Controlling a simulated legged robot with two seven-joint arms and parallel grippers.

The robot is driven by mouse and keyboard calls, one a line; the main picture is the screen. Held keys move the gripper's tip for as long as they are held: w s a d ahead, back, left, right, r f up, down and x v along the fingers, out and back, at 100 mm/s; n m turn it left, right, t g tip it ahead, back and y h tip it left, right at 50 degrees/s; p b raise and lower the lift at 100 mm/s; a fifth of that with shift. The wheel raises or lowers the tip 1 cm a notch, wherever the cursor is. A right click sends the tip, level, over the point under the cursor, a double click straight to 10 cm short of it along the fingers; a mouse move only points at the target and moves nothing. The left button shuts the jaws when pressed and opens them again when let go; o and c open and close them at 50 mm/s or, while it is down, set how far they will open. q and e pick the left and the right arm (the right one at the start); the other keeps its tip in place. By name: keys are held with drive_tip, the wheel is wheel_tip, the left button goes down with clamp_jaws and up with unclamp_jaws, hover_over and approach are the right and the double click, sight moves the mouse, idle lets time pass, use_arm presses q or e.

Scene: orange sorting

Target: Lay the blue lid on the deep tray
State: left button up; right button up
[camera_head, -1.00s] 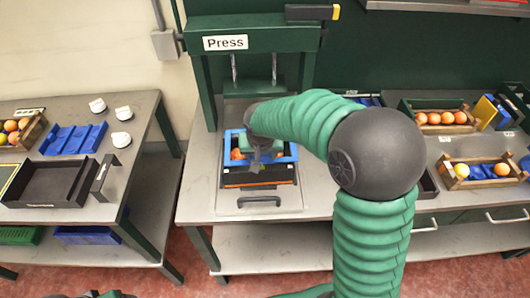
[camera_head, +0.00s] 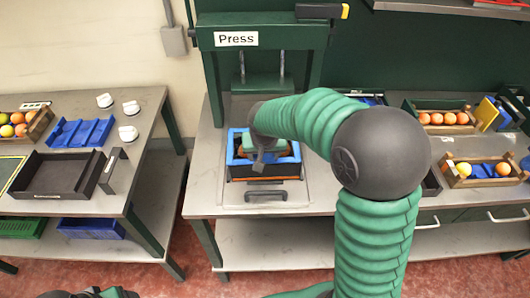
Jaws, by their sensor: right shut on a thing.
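The deep tray (camera_head: 240,178) is a dark box on the plate under the press, with orange fruit partly showing inside. A blue frame-like piece, which looks like the blue lid (camera_head: 234,144), lies over or just at its top; I cannot tell whether it rests fully on the rim. My right gripper (camera_head: 258,166) points down over the middle of the tray and is shut on the blue piece; the grip itself is small and partly hidden by my wrist. My left gripper is not clearly in view; only dark parts of mine show at the bottom left edge.
The green press (camera_head: 237,39) stands around and behind the tray. The left table holds a blue ridged piece (camera_head: 80,132), an empty black tray (camera_head: 58,174) and a fruit crate (camera_head: 38,122). Fruit crates (camera_head: 445,130) stand at right. An aisle separates the tables.

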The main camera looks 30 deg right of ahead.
drive_tip(key=shift+w+d, duration=0.1)
drive_tip(key=shift+d, duration=0.15)
drive_tip(key=shift+d+f, duration=0.15)
drive_tip(key=shift+d, duration=0.5)
drive_tip(key=o, duration=1.6)
drive_tip(key=shift+a, duration=0.2)
use_arm(q)
drive_tip(key=shift+d+r, duration=0.1)
drive_tip(key=shift+r, duration=0.05)
use_arm(e)
drive_tip(key=shift+o, duration=0.2)
drive_tip(key=shift+a, duration=0.25)
